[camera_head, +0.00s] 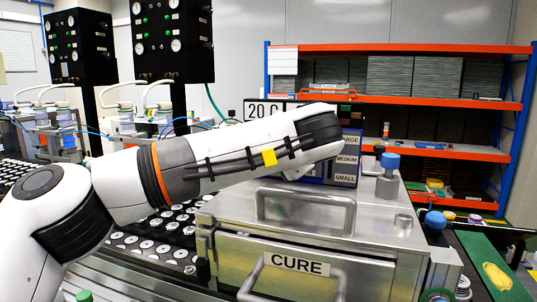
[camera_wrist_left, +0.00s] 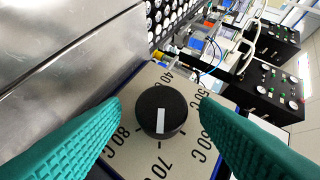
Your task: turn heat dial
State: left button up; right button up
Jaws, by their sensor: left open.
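In the left wrist view, the black round heat dial (camera_wrist_left: 161,110) sits on a pale panel printed with temperatures. Its white mark points down in the picture, toward the tick by the 70 label. My left gripper (camera_wrist_left: 160,104) is open, with one teal finger on each side of the dial. Gaps seem to show between fingers and dial; I cannot tell how close they are in depth. In the head view my left arm reaches across over the metal box marked CURE (camera_head: 297,265); its fingers and the dial are hidden there. My right gripper is not in view.
Two metal handles stand out from the CURE box, one on its lid (camera_head: 305,212). A blue-capped fitting (camera_head: 388,172) rises at its back right. Trays of round parts (camera_head: 160,235) lie left of it. A green mat (camera_head: 490,262) is at right. Orange shelves (camera_head: 400,48) stand behind.

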pick_arm(q)
jog(key=shift+s, duration=0.1)
jog(key=b+v, duration=0.2)
jog(key=v, duration=1)
